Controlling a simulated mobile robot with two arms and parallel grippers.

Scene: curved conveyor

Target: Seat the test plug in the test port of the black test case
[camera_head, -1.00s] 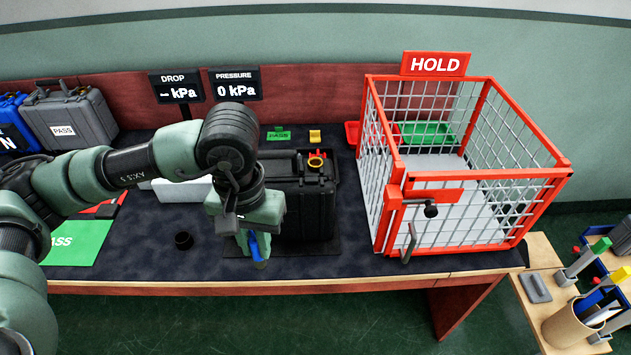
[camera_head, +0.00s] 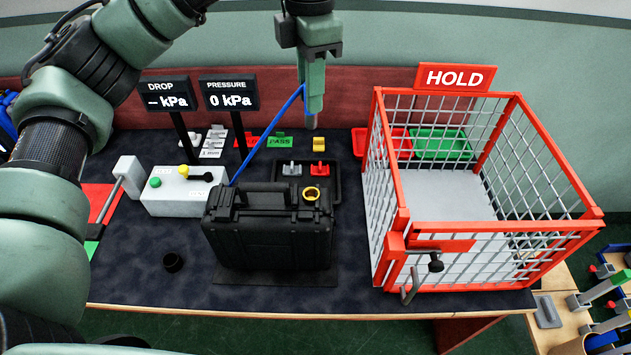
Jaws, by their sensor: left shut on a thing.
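The black test case (camera_head: 268,235) stands upright and shut on the bench. A yellow ring (camera_head: 311,194) on its top right looks like the test port. My left gripper (camera_head: 312,118) is up in the air, pointing down, and appears above and behind the ring, clear of the case. It is shut on the test plug, which its fingers mostly hide. A blue hose (camera_head: 268,136) runs from the gripper down toward the white control box (camera_head: 185,194). My right gripper is not in view.
A red HOLD cage (camera_head: 400,235) stands close on the right. A dark tray (camera_head: 333,190) with small red and grey parts lies behind the case. A black cap (camera_head: 173,262) lies front left. Two displays (camera_head: 228,93) stand at the back.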

